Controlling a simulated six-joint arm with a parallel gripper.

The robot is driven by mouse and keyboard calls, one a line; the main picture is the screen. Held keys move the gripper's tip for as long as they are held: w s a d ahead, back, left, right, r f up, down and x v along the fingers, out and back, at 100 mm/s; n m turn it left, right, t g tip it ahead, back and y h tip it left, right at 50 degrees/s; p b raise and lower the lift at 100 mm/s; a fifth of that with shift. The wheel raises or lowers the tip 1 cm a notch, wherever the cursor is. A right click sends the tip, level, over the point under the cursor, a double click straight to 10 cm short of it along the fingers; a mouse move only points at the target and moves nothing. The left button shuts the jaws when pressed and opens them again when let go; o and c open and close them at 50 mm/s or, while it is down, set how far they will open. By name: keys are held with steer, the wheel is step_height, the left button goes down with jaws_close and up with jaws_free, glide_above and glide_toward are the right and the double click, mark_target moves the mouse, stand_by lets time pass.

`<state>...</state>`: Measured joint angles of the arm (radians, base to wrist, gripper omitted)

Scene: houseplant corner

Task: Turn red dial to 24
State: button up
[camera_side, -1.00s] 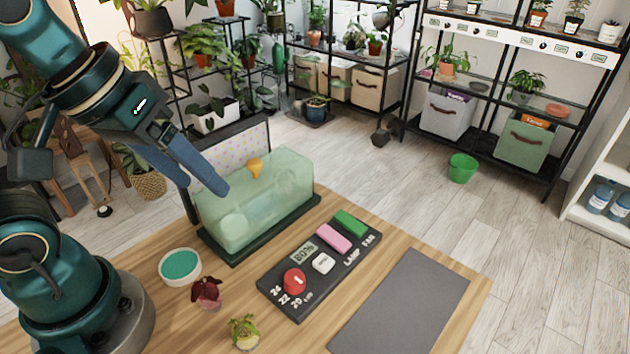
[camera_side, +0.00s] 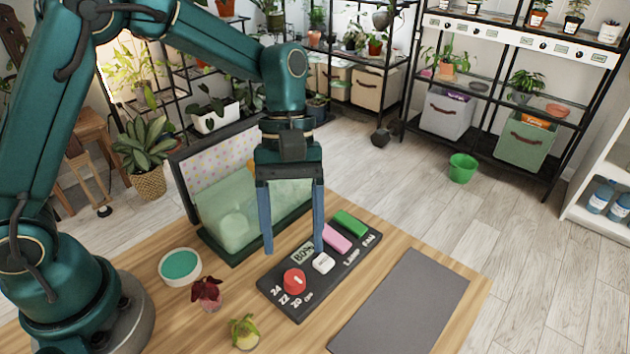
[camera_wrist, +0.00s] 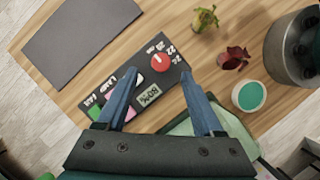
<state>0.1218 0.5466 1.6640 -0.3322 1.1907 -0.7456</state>
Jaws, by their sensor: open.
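The red dial (camera_side: 294,281) sits at the near left end of a dark control panel (camera_side: 283,307), with the numbers 24, 22 and 20 printed beside it. It also shows in the wrist view (camera_wrist: 160,61). A small white mark is on its top; I cannot tell exactly which number it points to. My gripper (camera_side: 293,248) points down above the panel, its two blue fingers wide apart and empty. In the wrist view, the fingertips (camera_wrist: 158,74) lie on either side of the dial, apart from it.
The panel also bears an 80% display (camera_side: 303,252), a white button (camera_side: 323,263), a pink switch (camera_side: 336,238) and a green switch (camera_side: 350,223). A pale green tank (camera_side: 230,221) stands behind. Two small plants (camera_side: 207,294) (camera_side: 244,332) and a green-topped dish (camera_side: 180,266) stand left. A grey mat (camera_side: 400,305) lies right.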

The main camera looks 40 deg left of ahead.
mark_target(295, 277)
steer(key=shift+x, duration=2.65)
steer(key=shift+s, duration=0.1)
jaws_close()
